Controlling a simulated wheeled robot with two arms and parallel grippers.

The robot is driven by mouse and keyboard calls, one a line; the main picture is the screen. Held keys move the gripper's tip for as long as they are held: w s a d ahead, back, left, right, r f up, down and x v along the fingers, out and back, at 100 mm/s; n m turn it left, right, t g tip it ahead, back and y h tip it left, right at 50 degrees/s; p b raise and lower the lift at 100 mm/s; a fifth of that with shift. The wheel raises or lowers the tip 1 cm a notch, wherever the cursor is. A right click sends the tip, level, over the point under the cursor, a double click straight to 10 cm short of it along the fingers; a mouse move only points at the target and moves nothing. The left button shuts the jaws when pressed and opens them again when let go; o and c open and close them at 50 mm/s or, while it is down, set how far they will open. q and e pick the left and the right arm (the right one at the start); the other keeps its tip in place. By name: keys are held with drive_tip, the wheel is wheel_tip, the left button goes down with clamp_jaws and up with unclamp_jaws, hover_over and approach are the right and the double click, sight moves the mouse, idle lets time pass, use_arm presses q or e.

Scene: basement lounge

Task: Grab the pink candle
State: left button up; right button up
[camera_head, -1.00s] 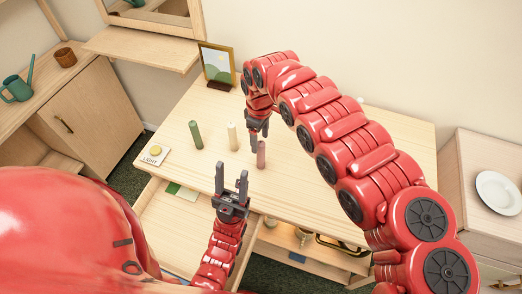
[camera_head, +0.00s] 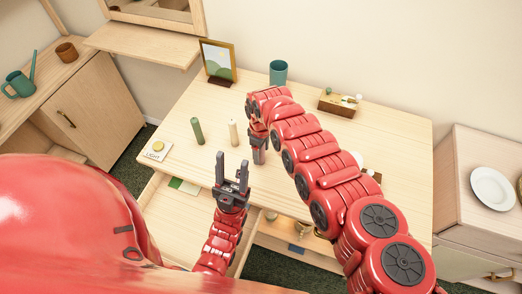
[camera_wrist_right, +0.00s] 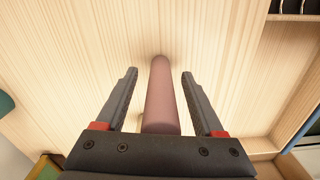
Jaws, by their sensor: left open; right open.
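The pink candle (camera_wrist_right: 161,95) stands on the wooden desk (camera_head: 330,135) and lies between the two fingers of my right gripper (camera_wrist_right: 160,85) in the right wrist view. The fingers are open, with a gap on each side of the candle. In the head view my right gripper (camera_head: 259,155) points down at the desk and the pink candle is hidden behind it. My left gripper (camera_head: 232,172) is open and empty, pointing up over the front edge of the desk.
A green candle (camera_head: 196,131) and a cream candle (camera_head: 233,132) stand left of my right gripper. A framed picture (camera_head: 217,62), a teal cup (camera_head: 278,72) and a wooden box (camera_head: 340,102) are at the back. An open drawer (camera_head: 165,222) juts out in front.

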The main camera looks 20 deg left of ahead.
clamp_jaws()
drive_tip(key=shift+r, duration=0.1)
idle(0.4)
